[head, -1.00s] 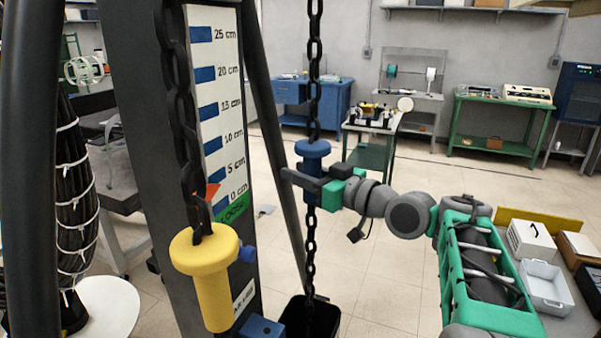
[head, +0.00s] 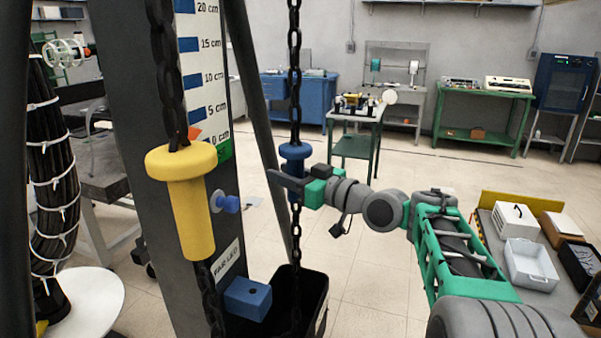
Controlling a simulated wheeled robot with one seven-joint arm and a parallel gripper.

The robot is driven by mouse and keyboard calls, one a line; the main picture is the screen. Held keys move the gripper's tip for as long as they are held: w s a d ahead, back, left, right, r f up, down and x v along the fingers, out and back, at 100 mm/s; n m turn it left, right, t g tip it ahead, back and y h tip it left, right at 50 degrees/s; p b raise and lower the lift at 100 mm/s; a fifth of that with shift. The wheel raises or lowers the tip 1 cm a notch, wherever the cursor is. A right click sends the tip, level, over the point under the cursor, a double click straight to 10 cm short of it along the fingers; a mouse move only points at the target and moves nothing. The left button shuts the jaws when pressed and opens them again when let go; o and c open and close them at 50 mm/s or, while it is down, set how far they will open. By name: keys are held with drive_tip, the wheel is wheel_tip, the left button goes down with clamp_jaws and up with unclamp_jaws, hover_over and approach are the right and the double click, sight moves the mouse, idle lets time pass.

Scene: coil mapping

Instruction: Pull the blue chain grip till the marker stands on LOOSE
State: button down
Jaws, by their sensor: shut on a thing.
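The blue chain grip (head: 296,153) hangs on a dark chain right of the post. My gripper (head: 291,182) is shut on it from the right, just below its flange. A yellow grip (head: 186,205) hangs on another chain at the left, in front of the post. The scale board (head: 204,75) on the post reads in centimetres. The red-orange marker (head: 195,132) stands beside the 0 cm line, just above the green LOOSE patch (head: 224,151). The yellow grip's flange hides part of that patch, so its lettering is hard to read.
A black bin (head: 313,285) stands below the blue grip, and the chain hangs into it. A blue block (head: 247,298) sits low on the post. A bundled cable coil (head: 52,190) is at the left. A bench with a white tray (head: 530,264) is at the right.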

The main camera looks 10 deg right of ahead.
wheel_tip(320, 180, down, 9)
drive_tip(key=b, duration=0.6)
drive_tip(key=shift+f, duration=0.15)
drive_tip(key=c, duration=1)
unclamp_jaws()
drive_tip(key=shift+s, duration=0.1)
drive_tip(key=b+v, duration=0.1)
drive_tip(key=v, duration=0.6)
drive_tip(key=shift+s+d, duration=0.25)
drive_tip(key=shift+s, duration=0.05)
